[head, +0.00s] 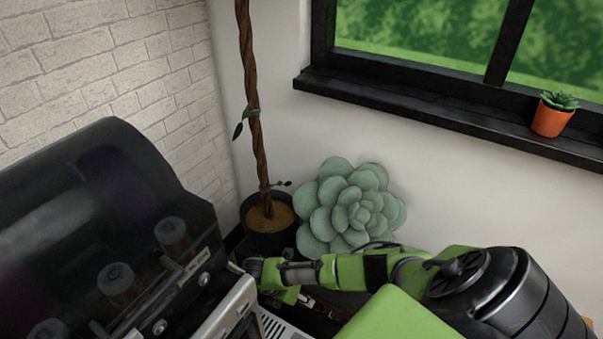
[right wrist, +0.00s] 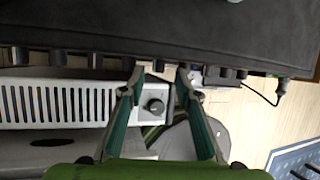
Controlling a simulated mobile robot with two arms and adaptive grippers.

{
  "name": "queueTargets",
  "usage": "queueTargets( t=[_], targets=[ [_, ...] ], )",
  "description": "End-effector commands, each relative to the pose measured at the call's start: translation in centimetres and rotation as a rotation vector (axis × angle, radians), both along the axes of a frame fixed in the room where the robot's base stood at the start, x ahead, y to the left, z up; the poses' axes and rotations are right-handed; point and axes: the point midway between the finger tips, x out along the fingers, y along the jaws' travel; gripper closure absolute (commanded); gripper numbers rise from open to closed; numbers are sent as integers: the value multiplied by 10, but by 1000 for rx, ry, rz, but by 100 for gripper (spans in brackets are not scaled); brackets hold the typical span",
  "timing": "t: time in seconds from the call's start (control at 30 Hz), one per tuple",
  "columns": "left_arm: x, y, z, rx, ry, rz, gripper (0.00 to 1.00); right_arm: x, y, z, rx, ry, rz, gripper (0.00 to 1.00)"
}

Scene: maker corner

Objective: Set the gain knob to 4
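A small round black knob (right wrist: 155,106) sits on a pale panel (right wrist: 143,120) in the right wrist view. Its scale and pointer reading are too small to tell. My right gripper (right wrist: 160,72) is open, its two green fingers wide apart, with the knob showing between them. I cannot tell how far the fingers are from the knob; no contact shows. In the head view my right arm comes in from the right, and its green end (head: 275,278) is beside a silver device; the knob is not seen there. My left gripper is not in view.
A white vented case (right wrist: 60,100) lies left of the knob. A dark slab (right wrist: 160,30) with several dark parts along its edge spans above the fingers. A cable plug (right wrist: 281,88) hangs at right. In the head view, a dark-hooded machine (head: 90,190) stands left and a potted plant (head: 268,222) behind.

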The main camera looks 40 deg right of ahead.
Motion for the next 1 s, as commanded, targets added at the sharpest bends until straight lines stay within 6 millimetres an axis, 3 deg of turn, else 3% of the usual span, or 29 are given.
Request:
queueTargets(
  t=[0.2, 0.47, 0.5, 0.6, 0.83, 1.0],
  targets=[
    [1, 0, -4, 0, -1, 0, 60, -2, -8, -18, 0, 0, 1, 70],
    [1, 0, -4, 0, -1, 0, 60, -3, -9, -20, 1, 0, 2, 70],
    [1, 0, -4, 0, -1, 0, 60, -3, -9, -20, 1, 0, 2, 72],
    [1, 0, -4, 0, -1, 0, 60, -2, -9, -20, 1, 0, 1, 98],
    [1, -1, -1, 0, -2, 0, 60, -3, -9, -18, 2, -6, 1, 100],
    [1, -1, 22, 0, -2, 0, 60, -7, -11, -13, 22, -77, 1, 100]
  ],
)
